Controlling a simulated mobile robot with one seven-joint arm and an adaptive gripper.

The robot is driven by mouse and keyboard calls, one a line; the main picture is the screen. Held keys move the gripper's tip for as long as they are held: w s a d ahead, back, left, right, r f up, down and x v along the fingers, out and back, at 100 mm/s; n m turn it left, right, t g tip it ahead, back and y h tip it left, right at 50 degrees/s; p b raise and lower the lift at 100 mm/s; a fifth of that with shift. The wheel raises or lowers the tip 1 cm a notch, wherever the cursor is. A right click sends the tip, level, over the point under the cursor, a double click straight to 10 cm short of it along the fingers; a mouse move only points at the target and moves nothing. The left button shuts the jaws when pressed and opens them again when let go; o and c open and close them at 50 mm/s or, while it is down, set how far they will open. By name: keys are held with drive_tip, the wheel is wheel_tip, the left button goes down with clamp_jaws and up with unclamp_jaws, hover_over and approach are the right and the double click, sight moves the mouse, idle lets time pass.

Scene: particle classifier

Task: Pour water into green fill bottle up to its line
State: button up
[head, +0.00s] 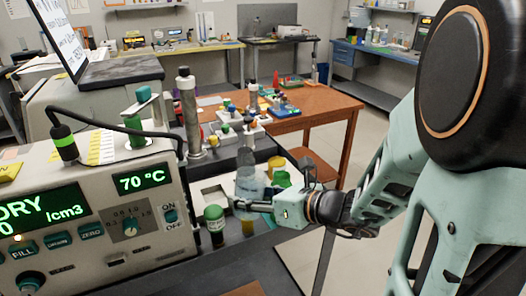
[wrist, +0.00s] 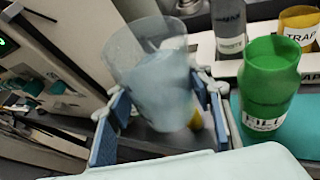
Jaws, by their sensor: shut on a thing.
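My gripper (head: 248,204) is shut around a clear, bluish container of water (head: 246,180). In the wrist view, the fingers (wrist: 160,112) press on both sides of this container (wrist: 150,75), which looks slightly tilted there. The green fill bottle (wrist: 270,92) stands just right of the gripper in the wrist view, with an open top and a white FILL label. It also shows in the head view (head: 281,180), partly behind my gripper.
A grey labelled bottle (wrist: 228,28) and a yellow TRAP bottle (wrist: 298,22) stand behind the fill bottle. A dark bottle with a green cap (head: 214,218) stands left of my gripper. The instrument with its displays (head: 90,215) fills the left side. A wooden table (head: 325,102) lies beyond.

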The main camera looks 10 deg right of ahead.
sight(258, 173)
drive_tip(key=shift+w+d+f+m+y+p, duration=0.25)
drive_tip(key=shift+d+f+m+y+p, duration=0.15)
drive_tip(key=shift+m, duration=0.3)
drive_tip(key=shift+w+d+r+p, duration=0.1)
drive_tip(key=shift+r+p, duration=0.25)
drive_tip(key=shift+r, duration=0.05)
drive_tip(key=shift+w+d+r+m+y+p, duration=0.1)
drive_tip(key=shift+d+r+m+y+p, duration=0.15)
drive_tip(key=shift+m+y+p, duration=0.2)
drive_tip(key=shift+m+g+y, duration=0.3)
drive_tip(key=shift+m+y, duration=0.05)
drive_tip(key=shift+m, duration=0.3)
drive_tip(key=shift+w+d+r+p, duration=0.1)
drive_tip(key=shift+d+r+p, duration=0.05)
drive_tip(key=shift+r+p, duration=0.5)
drive_tip(key=shift+w+d+r+p, duration=0.1)
drive_tip(key=shift+d+r+p, duration=0.05)
drive_tip(key=shift+r+p, duration=0.5)
drive_tip(key=shift+w+d+r+p, duration=0.1)
drive_tip(key=shift+d+r+p, duration=0.05)
drive_tip(key=shift+r+p, duration=0.45)
drive_tip(key=shift+r+m+y, duration=0.3)
drive_tip(key=shift+r+m, duration=0.15)
drive_tip(key=shift+m, duration=0.25)
drive_tip(key=shift+f+m+y+b, duration=0.55)
drive_tip(key=shift+f+b, duration=0.2)
drive_tip(key=shift+f, duration=0.25)
